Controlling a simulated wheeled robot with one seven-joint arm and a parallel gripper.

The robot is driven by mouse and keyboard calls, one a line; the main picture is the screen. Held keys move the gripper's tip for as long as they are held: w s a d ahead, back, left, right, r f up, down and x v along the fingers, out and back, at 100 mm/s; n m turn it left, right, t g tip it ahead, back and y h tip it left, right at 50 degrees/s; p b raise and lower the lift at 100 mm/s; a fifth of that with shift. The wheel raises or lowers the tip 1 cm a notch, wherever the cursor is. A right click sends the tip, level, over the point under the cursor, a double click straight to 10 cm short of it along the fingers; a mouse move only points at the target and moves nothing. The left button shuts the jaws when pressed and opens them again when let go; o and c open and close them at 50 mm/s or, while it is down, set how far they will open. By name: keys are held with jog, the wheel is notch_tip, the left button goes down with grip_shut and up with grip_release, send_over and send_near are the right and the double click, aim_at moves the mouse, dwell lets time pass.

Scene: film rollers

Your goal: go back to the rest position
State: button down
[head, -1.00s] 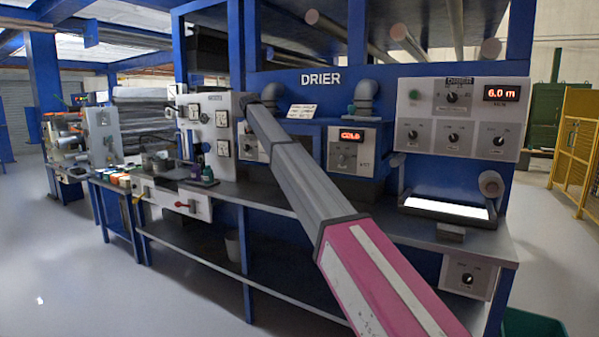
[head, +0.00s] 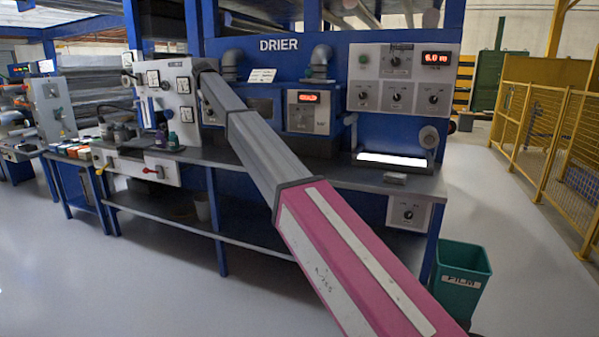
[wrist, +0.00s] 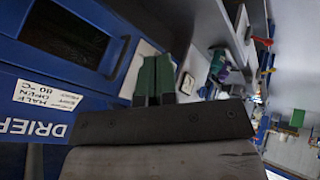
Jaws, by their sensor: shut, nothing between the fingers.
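My gripper (wrist: 155,75) shows in the wrist view as two green fingers side by side, shut with nothing between them. The wrist view is turned sideways. The blue drier front (wrist: 50,75) lies to the left of the fingers, with a dark window and a white label (wrist: 45,98). In the head view my grey and pink arm stretches from the bottom right up to the left, in front of the drier (head: 285,85). The arm's far end is near the grey dial panel (head: 165,100); the fingers cannot be made out there.
A long grey bench (head: 330,181) runs below the drier, with small bottles and coloured pots at its left. A green bin (head: 461,280) stands on the floor at the bench's right end. A yellow mesh fence (head: 545,135) is farther right. The floor at lower left is clear.

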jog(key=s+d+f+m+g, duration=0.1)
jog(key=s+d+f, duration=0.4)
jog(key=d+f, duration=0.65)
jog(key=s+d+f+m+g, duration=0.1)
jog(key=s+d+f, duration=0.5)
jog(key=d+f, duration=0.6)
jog(key=s+d+f+m+g, duration=0.15)
jog(key=s+d+f, duration=0.35)
jog(key=d+f, duration=0.7)
jog(key=s+d+f+m+g, duration=0.1)
jog(key=s+d+f, duration=0.6)
jog(key=s, duration=0.5)
jog(key=s+d+f+m+g, duration=0.1)
jog(key=s+d+f+m, duration=0.1)
jog(key=s+d+f, duration=0.5)
jog(key=s+d+f+m+g, duration=0.1)
jog(key=s+d+f, duration=0.6)
jog(key=s, duration=1)
jog(key=shift+s+d+f+g+y, duration=0.2)
jog(key=shift+f+g+y, duration=0.15)
jog(key=shift+f, duration=0.1)
jog(key=shift+m, duration=0.25)
